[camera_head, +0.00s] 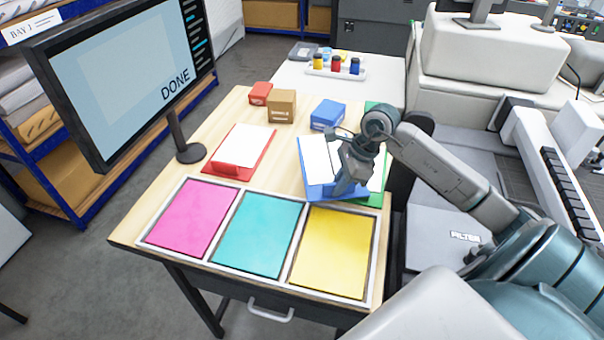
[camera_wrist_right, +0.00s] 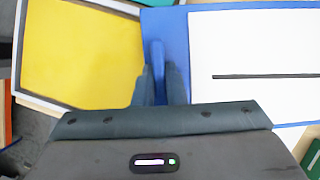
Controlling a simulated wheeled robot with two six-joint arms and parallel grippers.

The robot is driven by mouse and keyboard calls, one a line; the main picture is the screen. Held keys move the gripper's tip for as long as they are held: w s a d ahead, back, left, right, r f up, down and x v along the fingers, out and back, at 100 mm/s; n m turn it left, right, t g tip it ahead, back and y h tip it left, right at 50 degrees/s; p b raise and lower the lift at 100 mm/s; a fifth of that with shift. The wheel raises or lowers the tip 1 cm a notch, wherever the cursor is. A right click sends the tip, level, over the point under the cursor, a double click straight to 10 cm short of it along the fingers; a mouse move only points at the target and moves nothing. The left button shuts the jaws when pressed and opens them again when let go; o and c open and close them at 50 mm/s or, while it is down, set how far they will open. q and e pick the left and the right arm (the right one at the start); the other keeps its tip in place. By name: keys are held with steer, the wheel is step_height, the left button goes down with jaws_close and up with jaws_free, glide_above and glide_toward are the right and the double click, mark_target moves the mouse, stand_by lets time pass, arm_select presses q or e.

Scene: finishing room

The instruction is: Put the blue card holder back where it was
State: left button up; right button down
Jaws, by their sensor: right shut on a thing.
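The blue card holder (camera_head: 311,180), with a white sheet on it, is at the right of the wooden table, behind the yellow panel. In the right wrist view the blue card holder (camera_wrist_right: 165,18) shows its blue edge, an upright blue tab and part of a white sheet with a dark line. My right gripper (camera_head: 344,187) is shut on that tab; in the wrist view its fingers (camera_wrist_right: 158,88) are on either side of it. I cannot tell whether the holder touches the table. My left gripper is not in view.
A green holder (camera_head: 376,199) is partly hidden beside or under the blue one. A red card holder (camera_head: 218,171) lies left. Red (camera_head: 260,93), brown (camera_head: 282,107) and blue (camera_head: 328,114) boxes stand behind. A white-framed tray (camera_head: 236,228) holds pink, teal and yellow panels. A monitor (camera_head: 120,75) reads DONE.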

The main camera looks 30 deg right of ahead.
mark_target(305, 171)
steer(key=w+a, duration=0.1)
steer(key=w, duration=0.3)
steer(key=w+a, duration=0.1)
steer(key=w, duration=0.2)
steer(key=w+f, duration=0.1)
steer(key=w, duration=0.3)
steer(key=shift+w+a+p, duration=0.3)
steer(key=shift+a, duration=0.1)
steer(key=shift+w, duration=0.15)
steer(key=shift+f+b, duration=0.3)
steer(key=shift+f, duration=1.4)
steer(key=shift+f, duration=0.1)
steer(key=shift+f, duration=0.1)
steer(key=c, duration=1.5)
jaws_free()
